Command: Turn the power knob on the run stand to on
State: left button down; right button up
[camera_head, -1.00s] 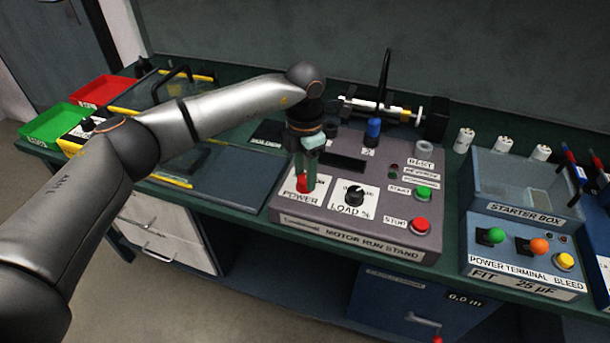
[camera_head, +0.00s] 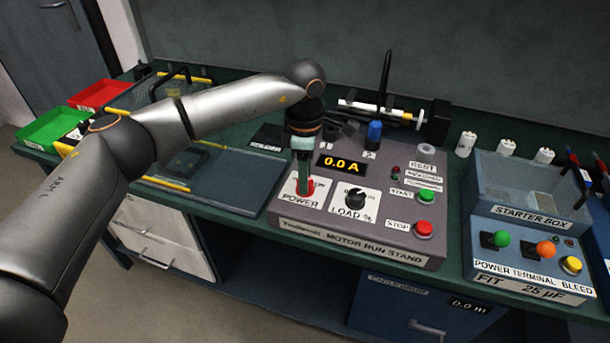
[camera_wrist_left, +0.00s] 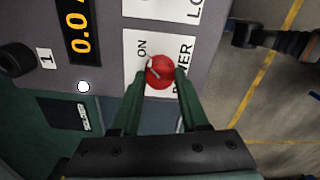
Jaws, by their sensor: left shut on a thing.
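The red power knob (camera_head: 310,185) sits on its white POWER plate (camera_head: 292,194) at the left front of the grey motor run stand (camera_head: 375,245). My left gripper (camera_head: 305,189) points down on the knob, its green fingers shut on it. In the left wrist view, the fingers (camera_wrist_left: 163,78) hold the red knob (camera_wrist_left: 160,70) from both sides, near the ON label (camera_wrist_left: 142,47). A pale pointer mark shows on the knob; its exact direction is hard to tell. The stand's display (camera_head: 342,166) is lit and reads 0.0 A. My right gripper is not in view.
The black load knob (camera_head: 355,199) stands just right of the power knob. Green (camera_head: 426,195) and red (camera_head: 424,229) buttons are further right on the stand. The starter box (camera_head: 525,210) stands to the right, and red (camera_head: 100,94) and green (camera_head: 52,127) trays lie at far left.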

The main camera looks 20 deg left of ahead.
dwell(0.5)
pick_arm(q)
jog(key=shift+c, duration=2.1)
grip_release()
jog(key=shift+r, duration=0.1)
notch_tip(320, 180, up, 12)
jog(key=shift+r, duration=0.2)
